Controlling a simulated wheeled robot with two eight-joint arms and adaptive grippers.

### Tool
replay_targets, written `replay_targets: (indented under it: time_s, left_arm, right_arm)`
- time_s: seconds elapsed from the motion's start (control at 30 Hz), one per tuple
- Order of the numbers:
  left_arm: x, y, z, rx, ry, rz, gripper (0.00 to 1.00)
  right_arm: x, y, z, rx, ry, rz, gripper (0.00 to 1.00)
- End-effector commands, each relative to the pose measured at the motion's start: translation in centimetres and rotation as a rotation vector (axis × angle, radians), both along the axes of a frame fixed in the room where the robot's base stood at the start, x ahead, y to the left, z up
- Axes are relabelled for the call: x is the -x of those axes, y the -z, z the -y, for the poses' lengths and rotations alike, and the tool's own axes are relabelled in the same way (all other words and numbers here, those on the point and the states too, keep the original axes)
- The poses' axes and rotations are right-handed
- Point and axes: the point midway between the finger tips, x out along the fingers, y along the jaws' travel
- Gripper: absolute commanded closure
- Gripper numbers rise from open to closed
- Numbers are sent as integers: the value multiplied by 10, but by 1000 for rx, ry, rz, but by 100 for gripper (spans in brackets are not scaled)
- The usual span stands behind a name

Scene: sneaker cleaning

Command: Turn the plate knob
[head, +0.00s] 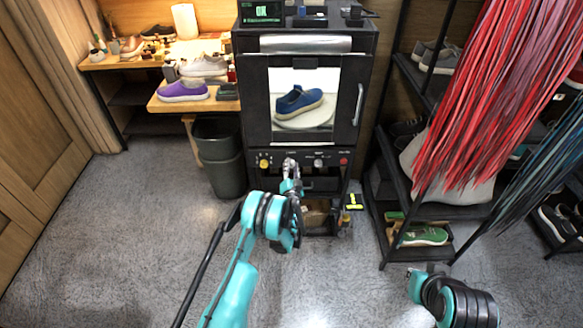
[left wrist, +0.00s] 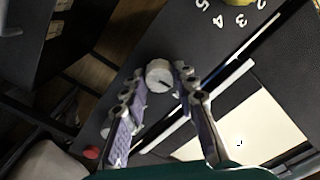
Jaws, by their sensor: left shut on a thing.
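A black cabinet (head: 306,140) stands ahead with a row of controls under its window. My left gripper (head: 290,168) is at this row and hides one control in the head view. In the left wrist view a light grey round knob (left wrist: 158,76) with a dark mark sits between the fingertips of my left gripper (left wrist: 158,72), which is shut on it. A yellow knob (head: 264,162) is to its left, another silver knob (head: 319,162) and a red button (head: 343,161) to its right.
A blue shoe (head: 299,101) rests on a pale round plate (head: 305,116) behind the cabinet's window. A grey bin (head: 219,165) stands left of the cabinet. A shoe rack (head: 440,197) with hanging red laces (head: 500,95) stands at right. The floor in front is clear.

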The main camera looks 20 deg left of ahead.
Motion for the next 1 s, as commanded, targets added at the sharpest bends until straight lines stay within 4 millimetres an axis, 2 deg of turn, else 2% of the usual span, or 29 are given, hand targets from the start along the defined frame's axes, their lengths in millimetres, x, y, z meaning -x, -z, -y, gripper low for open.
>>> replay_targets:
  time_s: [0.6, 1.0]
  left_arm:
    - [-1, -1, 0, 542, 2, 155, 100]
    - [0, -1, -1, 754, 2, 216, 100]
  right_arm:
    - [0, 0, 0, 0, 0, 0, 100]
    - [0, 0, 0, 0, 0, 0, 100]
